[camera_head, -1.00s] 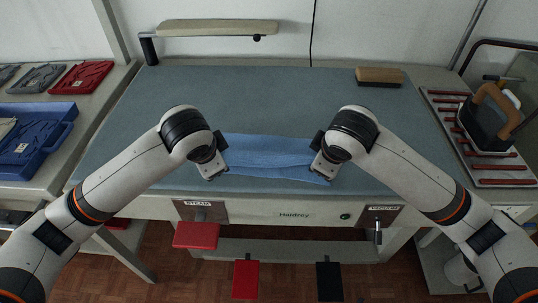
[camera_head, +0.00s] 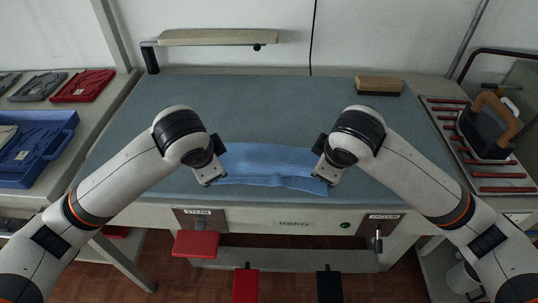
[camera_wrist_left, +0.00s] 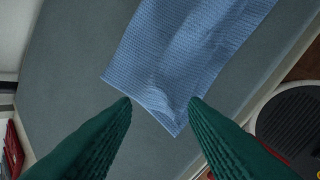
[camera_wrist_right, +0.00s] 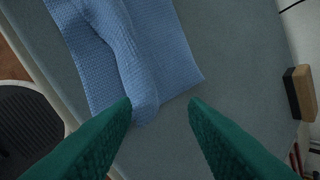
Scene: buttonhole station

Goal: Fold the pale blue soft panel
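The pale blue soft panel (camera_head: 268,164) lies near the front edge of the ironing table, stretched sideways between my grippers. My left gripper (camera_head: 212,176) is at its left end and my right gripper (camera_head: 326,172) at its right end. In the left wrist view the fingers (camera_wrist_left: 160,101) stand apart, with a rumpled corner of the panel (camera_wrist_left: 185,60) between and below them. In the right wrist view the fingers (camera_wrist_right: 161,101) are also apart. A raised, rounded ridge of the panel (camera_wrist_right: 125,55) ends near the left finger. Both panel ends are partly hidden in the head view.
The grey-blue tabletop (camera_head: 270,105) is clear behind the panel. A wooden brush (camera_head: 379,85) stands at the back right, and a padded arm (camera_head: 217,36) overhangs the back left. An iron (camera_head: 486,128) rests on the right-hand stand. A blue tray (camera_head: 38,150) is left.

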